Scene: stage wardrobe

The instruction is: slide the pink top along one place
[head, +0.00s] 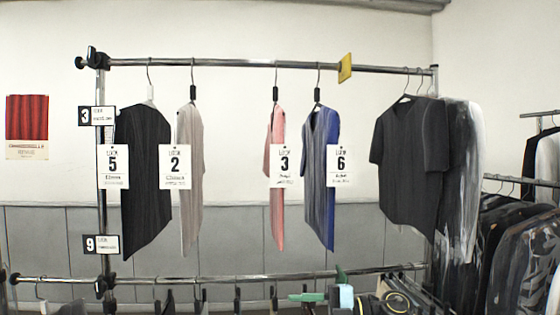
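The pink top (277,165) hangs nearly edge-on from the upper rail (230,64), with a white tag reading LOOK 3 (284,167) on it. To its left, across a gap, hangs a pale grey-beige top (197,160) tagged LOOK 2. Close to its right hangs a blue and grey top (318,180) tagged LOOK 6. A black top (148,180) tagged LOOK 5 hangs at the far left. Neither of my grippers shows in the head view.
A yellow marker (345,67) sits on the rail right of the LOOK 6 top. Bare rail lies between it and the dark T-shirts (408,160). A lower rail (230,279) carries more hangers. Another crowded rack (520,235) stands at right.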

